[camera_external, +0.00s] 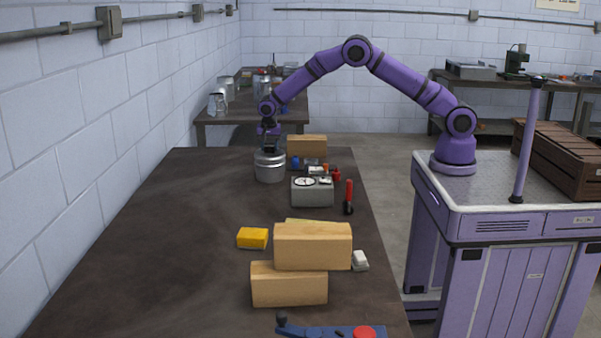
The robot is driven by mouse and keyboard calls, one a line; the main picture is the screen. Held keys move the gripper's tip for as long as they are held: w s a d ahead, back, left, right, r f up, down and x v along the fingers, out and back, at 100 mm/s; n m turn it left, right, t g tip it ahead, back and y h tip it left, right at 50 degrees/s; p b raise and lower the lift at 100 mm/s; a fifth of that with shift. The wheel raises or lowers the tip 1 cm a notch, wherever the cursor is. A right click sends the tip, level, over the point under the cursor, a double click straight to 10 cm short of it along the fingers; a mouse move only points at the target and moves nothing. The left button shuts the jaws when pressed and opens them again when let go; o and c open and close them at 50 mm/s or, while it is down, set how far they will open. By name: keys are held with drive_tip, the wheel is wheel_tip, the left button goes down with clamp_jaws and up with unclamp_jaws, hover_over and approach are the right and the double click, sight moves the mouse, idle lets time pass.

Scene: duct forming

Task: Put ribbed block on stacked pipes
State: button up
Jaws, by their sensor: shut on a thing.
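My gripper (269,147) points down at the far part of the dark table, right over a silver, banded round metal piece (270,168). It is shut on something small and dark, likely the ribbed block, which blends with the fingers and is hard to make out. The silver piece stands upright on the table and looks like stacked rings or pipe sections; I take it as the stacked pipes. The fingertips are at its top rim. I cannot tell whether the held thing touches it.
A grey box with a dial (312,191) and a red-handled tool (348,196) stand to the right. A cardboard box (307,146) is behind. The table's left side (150,240) is clear.

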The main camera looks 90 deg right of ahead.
drive_tip(key=shift+f, duration=0.15)
drive_tip(key=o, duration=1.1)
drive_tip(key=shift+c, duration=0.2)
